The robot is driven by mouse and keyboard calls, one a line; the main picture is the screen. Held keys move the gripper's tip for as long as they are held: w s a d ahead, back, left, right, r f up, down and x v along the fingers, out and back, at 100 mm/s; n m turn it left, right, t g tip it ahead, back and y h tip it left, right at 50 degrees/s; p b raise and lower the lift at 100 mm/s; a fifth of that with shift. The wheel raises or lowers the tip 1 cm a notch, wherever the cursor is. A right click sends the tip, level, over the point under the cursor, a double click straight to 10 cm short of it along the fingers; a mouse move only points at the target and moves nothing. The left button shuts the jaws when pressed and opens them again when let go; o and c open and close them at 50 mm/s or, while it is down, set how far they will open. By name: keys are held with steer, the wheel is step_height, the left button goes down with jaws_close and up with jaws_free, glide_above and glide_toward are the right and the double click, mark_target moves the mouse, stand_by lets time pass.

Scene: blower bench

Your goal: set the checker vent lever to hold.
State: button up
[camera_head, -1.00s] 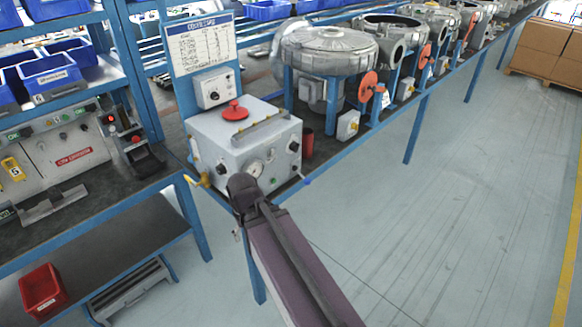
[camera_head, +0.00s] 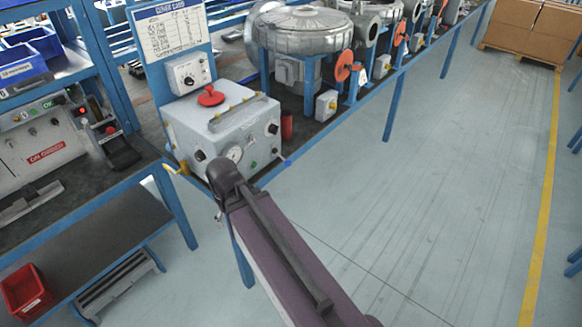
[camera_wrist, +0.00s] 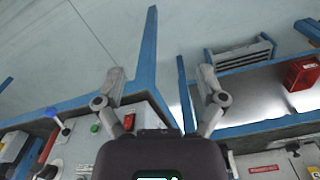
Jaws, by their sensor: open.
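The checker (camera_head: 198,132) is a light grey box at the bench's front edge, with a red knob on top and a round gauge on its front. A blue-tipped lever (camera_head: 283,161) sticks out at its lower right, and a yellow handle (camera_head: 177,169) at its lower left. I cannot tell which is the vent lever or read its setting. In the wrist view the checker (camera_wrist: 128,150) is at lower left, with the blue-tipped lever (camera_wrist: 59,122) beyond its edge. My gripper (camera_wrist: 161,80) is open and empty, its fingers apart; my arm hides it in the head view.
Blower housings (camera_head: 305,32) and red handwheels line the bench to the right. A second bench (camera_head: 80,190) stands at left, with a red bin (camera_head: 25,290) on its low shelf. The aisle floor (camera_head: 450,150) at right is clear up to cartons (camera_head: 535,30).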

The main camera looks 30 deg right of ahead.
steer(key=shift+c, duration=0.6)
steer(key=w+d+f+n+t+y+b, duration=0.4)
steer(key=w+d+f+y+b, duration=0.55)
steer(key=d+b, duration=0.7)
steer(key=d+f+n+t+b, duration=0.1)
steer(key=d+t+b, duration=1)
steer(key=d, duration=1.2)
steer(key=f+b, duration=0.1)
steer(key=b, duration=0.1)
steer(key=shift+w+d+b, duration=0.3)
steer(key=shift+w+d, duration=0.05)
steer(key=shift+w, duration=0.1)
